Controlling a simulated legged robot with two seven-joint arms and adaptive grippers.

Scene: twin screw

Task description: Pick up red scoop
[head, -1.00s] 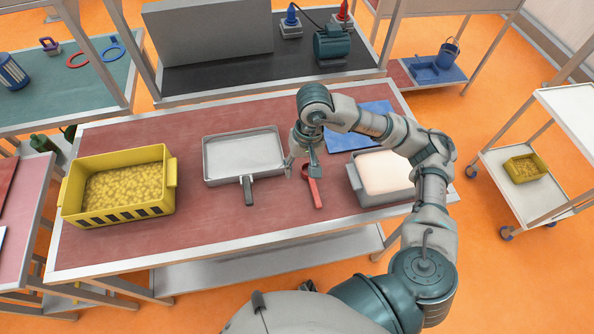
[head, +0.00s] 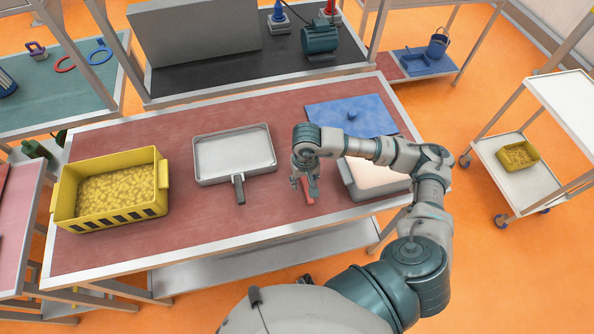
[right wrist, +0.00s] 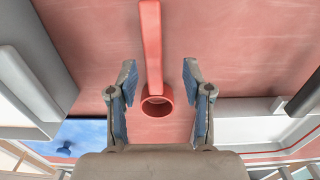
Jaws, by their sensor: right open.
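The red scoop (right wrist: 151,62) lies on the reddish table top. In the right wrist view its round cup sits near the gripper and its straight handle runs away to the top edge. In the head view only part of the scoop (head: 308,198) shows below my right gripper. My right gripper (head: 304,187) is open above the scoop. In the right wrist view the gripper's two blue-padded fingers (right wrist: 157,84) stand on either side of the scoop, apart from it. My left gripper is not in view.
A grey tray with a dark handle (head: 233,152) lies left of the scoop. A white-filled container (head: 372,178) stands close on the right, partly behind my arm. A yellow bin of yellow pieces (head: 112,213) is at far left. A blue lid (head: 335,114) lies behind.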

